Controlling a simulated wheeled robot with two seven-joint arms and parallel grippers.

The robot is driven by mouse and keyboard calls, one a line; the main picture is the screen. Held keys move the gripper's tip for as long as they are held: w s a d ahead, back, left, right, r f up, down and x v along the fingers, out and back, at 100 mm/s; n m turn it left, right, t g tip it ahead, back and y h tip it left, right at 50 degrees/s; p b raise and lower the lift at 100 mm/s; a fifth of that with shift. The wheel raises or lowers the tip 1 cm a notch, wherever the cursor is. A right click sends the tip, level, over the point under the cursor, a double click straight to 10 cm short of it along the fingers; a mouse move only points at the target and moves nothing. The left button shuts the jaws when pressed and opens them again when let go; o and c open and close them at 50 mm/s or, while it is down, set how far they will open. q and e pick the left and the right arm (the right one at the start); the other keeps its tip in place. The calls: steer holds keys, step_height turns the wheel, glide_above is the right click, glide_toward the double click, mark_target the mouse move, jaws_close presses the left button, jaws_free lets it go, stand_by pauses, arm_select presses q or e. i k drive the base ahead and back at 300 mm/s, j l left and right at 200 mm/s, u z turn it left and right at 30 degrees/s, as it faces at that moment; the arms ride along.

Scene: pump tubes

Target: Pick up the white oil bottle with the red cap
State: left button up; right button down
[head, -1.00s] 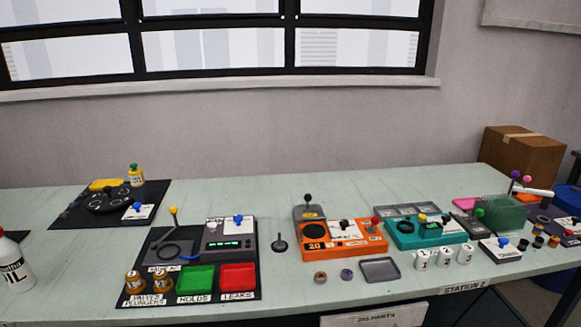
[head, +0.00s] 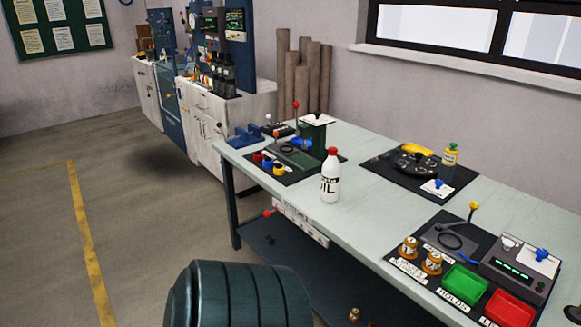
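The white oil bottle (head: 330,180) with the red cap stands upright on the pale green table (head: 360,218), near its front edge and left of the middle. Black lettering on it reads as oil. Nothing touches it. Neither of my grippers is in view.
A black mat with a green press (head: 312,138) and coloured cups is behind the bottle. A mat with a black round plate (head: 416,161) and a yellow bottle (head: 450,155) lies to the right. Green (head: 464,284) and red (head: 509,308) trays are nearer. A dark ribbed drum (head: 238,293) shows at the bottom.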

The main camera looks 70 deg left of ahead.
mark_target(332, 168)
steer(key=u, duration=2.1)
steer(key=i+j+z, duration=0.1)
steer(key=i+z, duration=0.15)
steer(key=i, duration=0.15)
steer(key=i+j+z, duration=0.2)
steer(key=i, duration=0.2)
steer(key=i+j+z, duration=0.25)
steer(key=i+l, duration=0.1)
